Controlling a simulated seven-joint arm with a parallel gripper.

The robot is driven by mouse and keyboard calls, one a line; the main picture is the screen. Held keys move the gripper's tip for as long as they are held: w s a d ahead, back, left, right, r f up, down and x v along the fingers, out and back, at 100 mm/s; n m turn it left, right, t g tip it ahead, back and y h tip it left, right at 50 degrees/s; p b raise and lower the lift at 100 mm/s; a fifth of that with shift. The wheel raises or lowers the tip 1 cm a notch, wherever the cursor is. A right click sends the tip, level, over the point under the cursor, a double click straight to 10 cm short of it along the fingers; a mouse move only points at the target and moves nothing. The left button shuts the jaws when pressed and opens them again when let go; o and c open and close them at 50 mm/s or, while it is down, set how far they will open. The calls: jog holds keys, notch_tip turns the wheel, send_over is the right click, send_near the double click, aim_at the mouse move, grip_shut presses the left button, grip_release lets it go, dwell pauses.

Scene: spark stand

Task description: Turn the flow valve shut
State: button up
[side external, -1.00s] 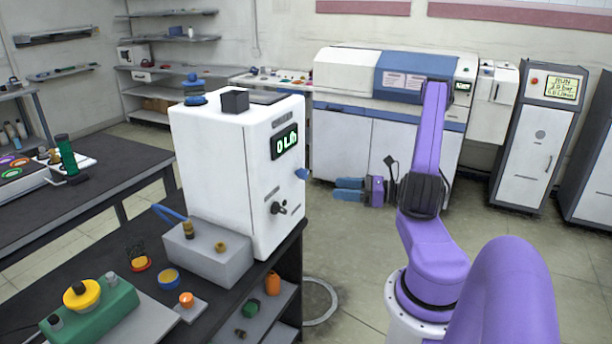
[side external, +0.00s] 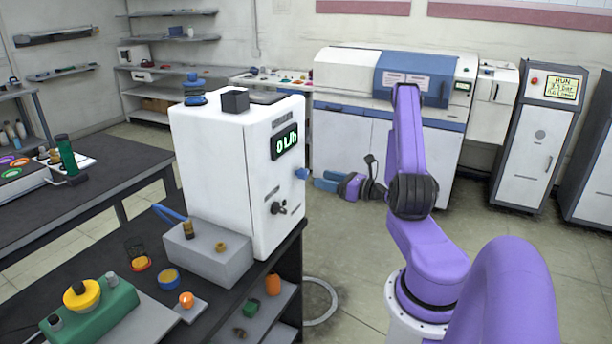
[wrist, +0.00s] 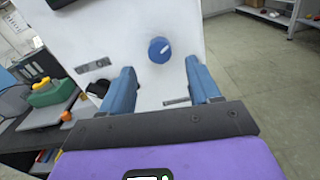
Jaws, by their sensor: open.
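The blue knob (side external: 301,174), seemingly the flow valve, sticks out from the right face of a white cabinet (side external: 205,160). In the wrist view the knob (wrist: 159,50) is round with a pale mark slanting up to the right. My gripper (side external: 317,180) is open and empty, just right of the knob and pointing at it. In the wrist view my blue fingers (wrist: 160,66) stand on either side of the line to the knob, which shows just beyond their tips. I see no contact. A green display (side external: 285,141) on the cabinet seems to read 0 L/h.
A black key-like fitting (side external: 279,208) projects from the cabinet below the display. A grey box (side external: 207,252) and a green block with a yellow button (side external: 90,305) stand on the dark bench.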

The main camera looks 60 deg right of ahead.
aim_at(307, 175)
jog(key=w, duration=0.7)
jog(key=shift+w, duration=0.2)
jog(key=c, duration=1)
